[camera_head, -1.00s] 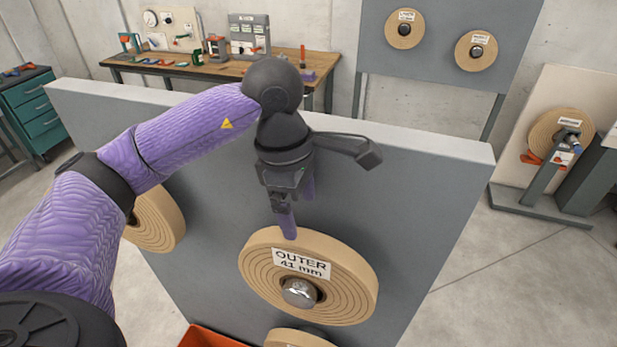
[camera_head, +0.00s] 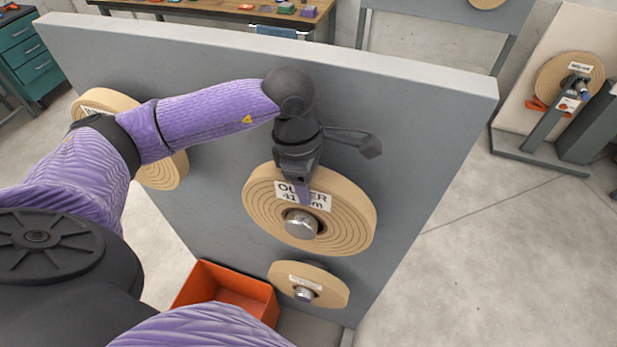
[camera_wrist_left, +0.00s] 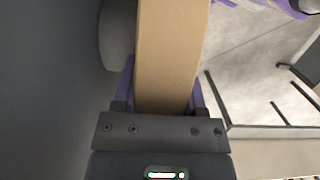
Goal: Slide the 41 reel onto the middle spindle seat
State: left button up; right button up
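The 41 reel (camera_head: 350,235) is a tan wound disc with a label reading OUTER above its metal hub. It stands against the grey panel at a spindle seat (camera_head: 301,224). My left gripper (camera_head: 302,190) reaches down over its top rim, one finger in front of the label, the other hidden behind. In the left wrist view the reel's tan rim (camera_wrist_left: 170,50) runs between the purple fingers (camera_wrist_left: 162,95) with no clear gap on either side, so the gripper looks shut on it. How far the reel sits along the spindle is hard to tell. My right gripper is not in view.
A smaller reel (camera_head: 325,285) sits below on the panel (camera_head: 420,130), and another reel (camera_head: 160,170) at left, partly behind my arm. An orange bin (camera_head: 225,290) stands below. A reel on a stand (camera_head: 570,80) is at right. Floor is free at the right.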

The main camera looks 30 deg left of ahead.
pick_arm(q)
grip_shut()
dwell(0.9)
dwell(0.4)
dwell(1.4)
